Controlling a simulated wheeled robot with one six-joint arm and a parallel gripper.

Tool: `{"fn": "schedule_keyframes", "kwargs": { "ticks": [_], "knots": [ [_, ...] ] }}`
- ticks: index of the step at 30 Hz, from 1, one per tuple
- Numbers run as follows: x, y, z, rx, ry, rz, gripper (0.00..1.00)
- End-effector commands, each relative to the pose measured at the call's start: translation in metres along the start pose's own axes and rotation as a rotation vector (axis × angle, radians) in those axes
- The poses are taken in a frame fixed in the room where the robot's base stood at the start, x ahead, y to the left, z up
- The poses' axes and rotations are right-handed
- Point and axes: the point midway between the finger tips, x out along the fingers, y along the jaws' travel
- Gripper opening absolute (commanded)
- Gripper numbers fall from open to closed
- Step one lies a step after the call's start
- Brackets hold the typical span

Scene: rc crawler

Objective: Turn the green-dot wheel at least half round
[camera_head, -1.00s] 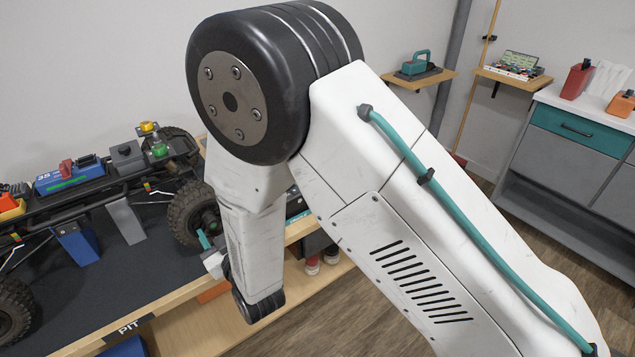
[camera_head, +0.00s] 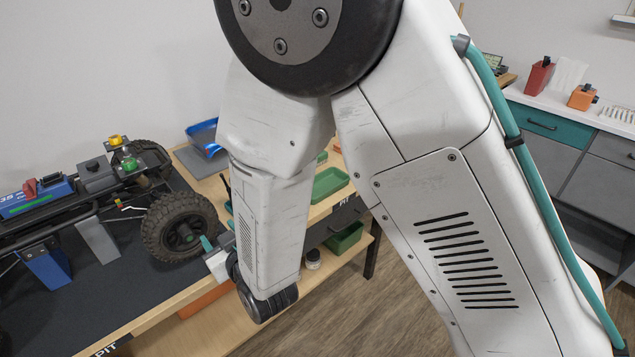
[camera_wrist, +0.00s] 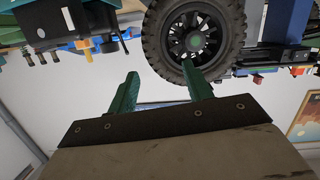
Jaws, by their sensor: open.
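The green-dot wheel is the black knobbly tyre (camera_head: 180,228) at the crawler's near right end, with a green hub centre; in the wrist view it fills the top middle (camera_wrist: 195,42). The crawler (camera_head: 95,185) stands on a dark mat on the bench. My gripper (camera_head: 207,244) is just right of the wheel in the head view, partly hidden by my arm. In the wrist view its two green fingers (camera_wrist: 159,70) are apart with nothing between them. The right fingertip overlaps the wheel's lower rim in that picture; I cannot tell whether it touches.
The wooden bench edge (camera_head: 150,325) runs below the wheel. A blue tray (camera_head: 203,135) lies behind it, and green bins (camera_head: 330,183) sit right of my arm. A stand (camera_head: 98,240) is under the crawler. A cabinet (camera_head: 560,130) stands at the back right.

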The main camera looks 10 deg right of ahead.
Motion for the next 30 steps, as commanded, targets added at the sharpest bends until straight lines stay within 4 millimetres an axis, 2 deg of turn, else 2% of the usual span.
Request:
{"fn": "schedule_keyframes", "kwargs": {
  "ticks": [1, 7, 14, 20, 30],
  "knots": [
    [0.001, 0.010, -0.008, 0.015, -0.022, 0.006, 0.50],
    [-0.001, 0.042, -0.025, 0.065, -0.133, 0.015, 0.50],
    [-0.015, 0.078, -0.043, 0.115, -0.258, 0.023, 0.50],
    [-0.035, 0.108, -0.057, 0.155, -0.362, 0.032, 0.50],
    [-0.083, 0.152, -0.074, 0.209, -0.529, 0.051, 0.50]
  ]
}}
